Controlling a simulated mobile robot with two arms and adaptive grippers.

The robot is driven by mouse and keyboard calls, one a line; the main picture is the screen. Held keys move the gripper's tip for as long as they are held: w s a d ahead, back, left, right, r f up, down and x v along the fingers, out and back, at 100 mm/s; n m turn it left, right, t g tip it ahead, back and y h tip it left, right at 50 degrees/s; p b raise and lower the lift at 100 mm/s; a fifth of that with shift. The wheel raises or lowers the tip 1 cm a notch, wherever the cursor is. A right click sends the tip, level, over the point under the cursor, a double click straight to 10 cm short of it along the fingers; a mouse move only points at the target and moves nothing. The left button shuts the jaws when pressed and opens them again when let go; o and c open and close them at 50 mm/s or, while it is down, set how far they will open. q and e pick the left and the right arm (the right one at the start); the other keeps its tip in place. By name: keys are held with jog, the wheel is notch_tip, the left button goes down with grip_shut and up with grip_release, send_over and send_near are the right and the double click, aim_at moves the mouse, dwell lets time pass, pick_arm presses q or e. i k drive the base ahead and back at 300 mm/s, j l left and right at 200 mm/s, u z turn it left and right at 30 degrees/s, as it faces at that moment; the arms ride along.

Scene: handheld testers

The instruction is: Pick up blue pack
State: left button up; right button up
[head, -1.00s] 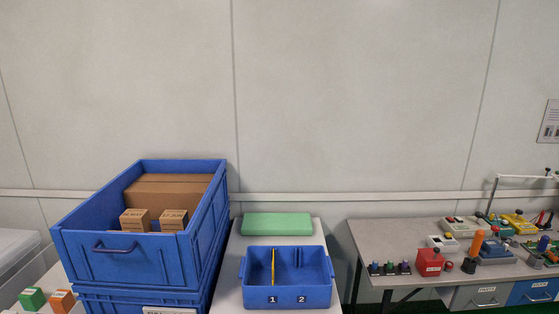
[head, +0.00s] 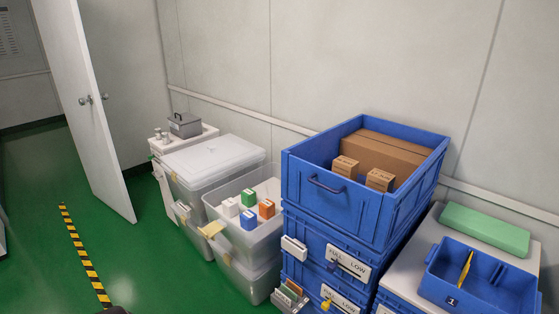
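A small blue pack (head: 249,220) lies in an open clear plastic bin (head: 277,232) left of the stacked blue crates. Beside it in the same bin are a white pack (head: 230,208), a green pack (head: 249,198) and an orange pack (head: 267,209). The blue pack is at the front of the group. Neither of my grippers is identifiable in the head view. A small dark shape shows at the bottom edge, too cut off to identify.
A stack of blue crates (head: 300,199) with cardboard boxes stands right of the bin. A lidded clear bin (head: 203,163) stands behind it. A blue tray (head: 433,283) and green block (head: 485,229) are at right. Open green floor (head: 165,262) lies at left, with an open door (head: 90,110).

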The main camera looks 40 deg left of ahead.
aim_at(248, 219)
jog(key=u, duration=1.65)
jog(key=i+j+z, duration=0.1)
jog(key=i+j, duration=0.2)
jog(key=i, duration=0.15)
jog(key=i+j, duration=0.35)
jog(key=i+l+z, duration=0.05)
jog(key=i, duration=0.05)
